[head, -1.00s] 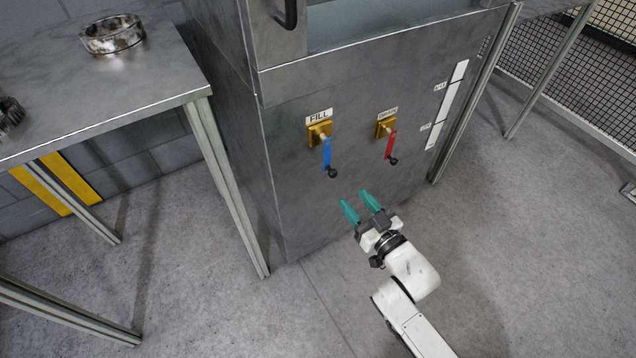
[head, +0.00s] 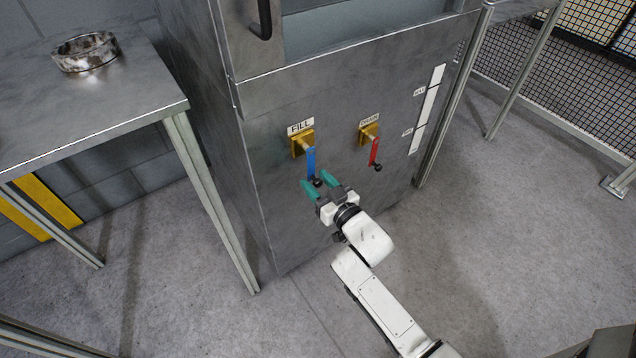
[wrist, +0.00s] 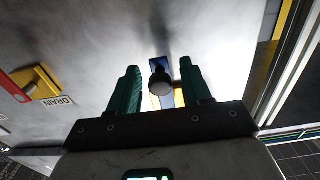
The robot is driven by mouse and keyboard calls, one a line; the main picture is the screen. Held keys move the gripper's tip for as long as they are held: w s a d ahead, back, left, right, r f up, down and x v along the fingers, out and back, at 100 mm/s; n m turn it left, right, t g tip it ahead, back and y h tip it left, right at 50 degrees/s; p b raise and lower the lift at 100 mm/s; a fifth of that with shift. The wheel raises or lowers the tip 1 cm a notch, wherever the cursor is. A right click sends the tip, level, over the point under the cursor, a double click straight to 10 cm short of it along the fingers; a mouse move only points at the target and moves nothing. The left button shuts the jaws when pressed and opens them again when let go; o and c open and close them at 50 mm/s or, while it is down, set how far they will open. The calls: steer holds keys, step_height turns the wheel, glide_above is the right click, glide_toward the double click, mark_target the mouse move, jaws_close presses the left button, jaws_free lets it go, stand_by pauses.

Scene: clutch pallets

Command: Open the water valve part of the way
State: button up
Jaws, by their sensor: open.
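The blue FILL lever (head: 311,162) hangs down from a brass valve body (head: 301,144) on the metal cabinet front, with a black knob (head: 317,182) at its lower end. My gripper (head: 317,184) is open at this knob, one teal finger to each side. In the wrist view, the knob (wrist: 160,82) shows between the two spread fingers of my gripper (wrist: 160,66), with visible gaps on both sides. The blue lever is partly hidden behind the knob there. The FILL label (head: 300,126) sits above the valve.
The red DRAIN lever (head: 375,151) hangs down to the right; it also shows at left in the wrist view (wrist: 15,88). A white gauge strip (head: 427,110) is farther right. A metal table (head: 110,112) with a ring part (head: 86,52) stands left. Floor at right is clear.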

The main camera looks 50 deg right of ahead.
jaws_close()
stand_by(0.3)
steer(key=shift+d, duration=0.15)
stand_by(0.3)
steer(key=shift+s+d+r+n+p, duration=0.3)
steer(key=shift+d+n+p, duration=0.45)
steer(key=shift+n, duration=0.5)
steer(key=shift+s+d+r+n+p, duration=0.25)
steer(key=shift+d+n+p, duration=0.3)
steer(key=shift+d+n, duration=0.55)
steer(key=shift+s+d+r+n+p, duration=0.2)
steer(key=shift+d+r+n+p, duration=0.3)
steer(key=shift+n, duration=0.95)
steer(key=shift+f, duration=0.15)
jaws_free()
